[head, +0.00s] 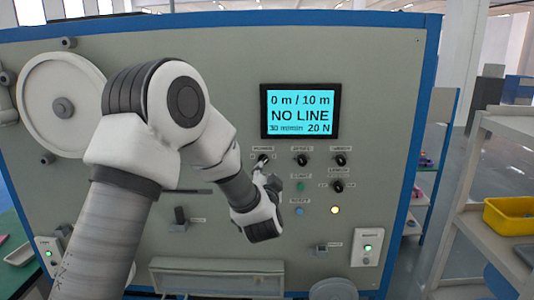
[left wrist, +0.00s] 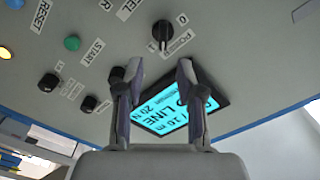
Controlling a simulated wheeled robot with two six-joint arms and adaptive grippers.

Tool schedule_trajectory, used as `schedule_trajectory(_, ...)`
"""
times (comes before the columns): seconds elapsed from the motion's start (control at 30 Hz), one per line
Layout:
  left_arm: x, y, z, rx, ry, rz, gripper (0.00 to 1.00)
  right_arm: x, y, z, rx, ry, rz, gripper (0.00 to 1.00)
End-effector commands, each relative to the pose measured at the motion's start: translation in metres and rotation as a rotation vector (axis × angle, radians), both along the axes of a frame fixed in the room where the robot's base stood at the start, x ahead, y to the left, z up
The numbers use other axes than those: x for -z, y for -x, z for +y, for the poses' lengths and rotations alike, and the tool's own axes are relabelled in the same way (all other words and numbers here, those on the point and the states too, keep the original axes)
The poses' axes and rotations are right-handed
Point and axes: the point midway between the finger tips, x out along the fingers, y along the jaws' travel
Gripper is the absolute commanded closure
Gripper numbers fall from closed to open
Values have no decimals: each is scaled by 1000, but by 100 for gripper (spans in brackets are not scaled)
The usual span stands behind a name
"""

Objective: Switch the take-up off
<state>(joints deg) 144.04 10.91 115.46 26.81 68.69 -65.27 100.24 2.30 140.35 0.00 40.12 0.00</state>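The take-up machine's panel (head: 220,70) fills most of the head view. A black rotary knob (head: 262,158) with a white mark sits below the screen; it also shows in the left wrist view (left wrist: 161,34), beside a blurred label that seems to read POWER. My left gripper (head: 266,173) is at this knob in the head view. In the left wrist view its two fingers (left wrist: 160,70) stand apart with nothing between them, and the knob lies just beyond the tips. Contact cannot be told. The screen (head: 300,111) reads NO LINE, 0 m / 10 m. My right gripper is not in view.
Other black knobs (head: 302,160), a green button (head: 300,186), a blue button (head: 299,211) and a lit amber lamp (head: 335,210) sit close by. A white reel (head: 62,108) is at left. A box with a green light (head: 367,247) is lower right.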

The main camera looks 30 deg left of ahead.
Motion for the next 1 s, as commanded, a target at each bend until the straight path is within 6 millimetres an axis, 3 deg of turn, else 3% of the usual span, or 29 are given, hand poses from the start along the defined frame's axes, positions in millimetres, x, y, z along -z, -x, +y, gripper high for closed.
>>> schedule_trajectory(0.37, 0, -55, 34, 1, 3, 4, 62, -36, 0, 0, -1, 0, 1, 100)
schedule_trajectory(0.67, 5, -62, 38, 2, 3, 4, 62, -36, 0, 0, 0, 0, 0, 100)
schedule_trajectory(0.8, 5, -62, 38, 3, 3, 5, 100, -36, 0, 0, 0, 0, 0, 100)
schedule_trajectory(1.0, 6, -61, 38, 1, 4, 7, 100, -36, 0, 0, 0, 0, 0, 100)
